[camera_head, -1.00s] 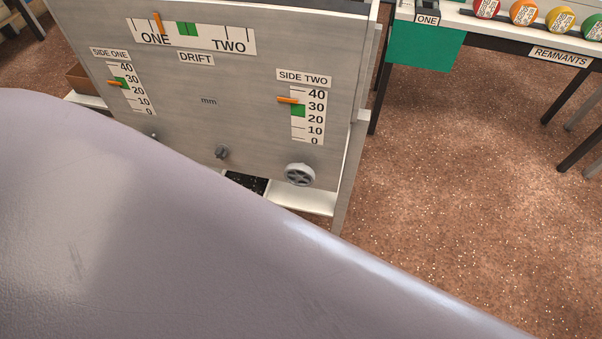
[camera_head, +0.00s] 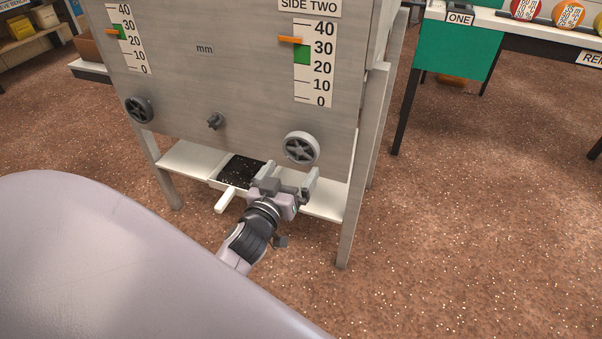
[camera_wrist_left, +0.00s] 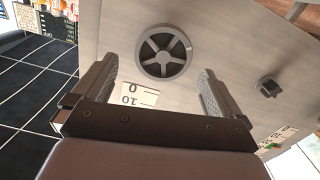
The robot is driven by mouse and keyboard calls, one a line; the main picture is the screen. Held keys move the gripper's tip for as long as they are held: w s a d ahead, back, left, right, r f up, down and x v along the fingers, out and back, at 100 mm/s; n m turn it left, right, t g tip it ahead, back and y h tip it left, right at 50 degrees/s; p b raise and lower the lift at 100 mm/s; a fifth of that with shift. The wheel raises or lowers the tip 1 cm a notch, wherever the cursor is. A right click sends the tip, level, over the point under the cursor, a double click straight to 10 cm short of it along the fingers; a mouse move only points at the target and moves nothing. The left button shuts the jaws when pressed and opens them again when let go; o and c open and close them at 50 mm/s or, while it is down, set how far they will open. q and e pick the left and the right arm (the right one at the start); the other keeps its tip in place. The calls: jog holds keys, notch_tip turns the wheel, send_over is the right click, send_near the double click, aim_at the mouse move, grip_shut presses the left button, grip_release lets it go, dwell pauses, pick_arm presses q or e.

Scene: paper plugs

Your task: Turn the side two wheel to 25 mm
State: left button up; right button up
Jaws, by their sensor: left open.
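The side two wheel (camera_head: 301,149) is a grey spoked handwheel low on the right of the metal panel. Above it is the side two scale (camera_head: 315,62), with a green band between about 20 and 30. Its orange pointer (camera_head: 292,40) stands a little above 30, over the band. My left gripper (camera_head: 288,178) is open and empty, just below the wheel in the head view. In the left wrist view the wheel (camera_wrist_left: 163,52) appears between and beyond the open fingers (camera_wrist_left: 158,75), apart from them. My right gripper is out of view.
A small dark knob (camera_head: 215,121) and the side one wheel (camera_head: 139,110) are to the left on the panel. A dark tray with a white handle (camera_head: 226,200) sits on the shelf below. The panel's right leg (camera_head: 350,215) is close by; floor to the right is clear.

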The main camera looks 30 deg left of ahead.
aim_at(300, 155)
pick_arm(q)
jog(key=shift+a+f+b+x, duration=0.1)
jog(key=shift+b+x, duration=0.5)
jog(key=shift+x, duration=1.45)
jog(key=shift+a+f+b+x, duration=0.15)
jog(key=shift+b+x, duration=0.45)
jog(key=shift+x, duration=1.45)
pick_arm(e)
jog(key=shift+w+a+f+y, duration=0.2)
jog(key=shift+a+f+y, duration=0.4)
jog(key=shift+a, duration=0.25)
pick_arm(q)
jog(key=shift+s, duration=0.1)
jog(key=c, duration=0.6)
